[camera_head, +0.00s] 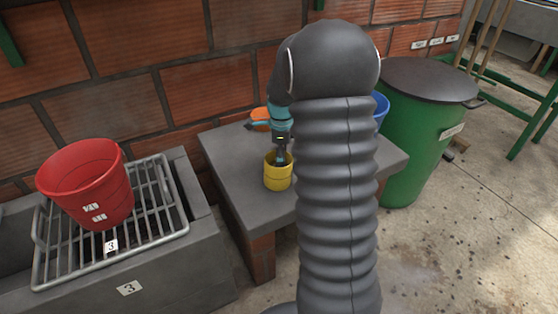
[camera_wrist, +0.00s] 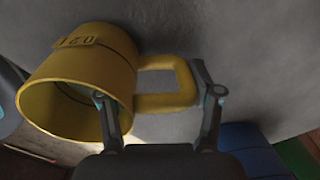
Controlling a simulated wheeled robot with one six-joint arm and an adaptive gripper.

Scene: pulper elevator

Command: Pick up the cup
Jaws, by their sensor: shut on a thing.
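The yellow cup (camera_head: 278,174) is upright at the grey table, near its front edge; I cannot tell whether its base touches the surface. My gripper (camera_head: 281,157) reaches down into it from above. In the wrist view the cup (camera_wrist: 80,75) shows its open mouth, a side handle and a label. My gripper (camera_wrist: 158,95) is shut on the cup, with one finger inside the mouth against the wall and the other on the outer side of the handle. My arm hides part of the table in the head view.
The grey table (camera_head: 230,160) stands against a brick wall. An orange item (camera_head: 260,114) lies behind the cup. A blue container (camera_head: 381,108) is partly hidden by my arm. A green lidded barrel (camera_head: 415,130) stands right. A red bucket (camera_head: 85,185) sits on a metal grate (camera_head: 160,215) left.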

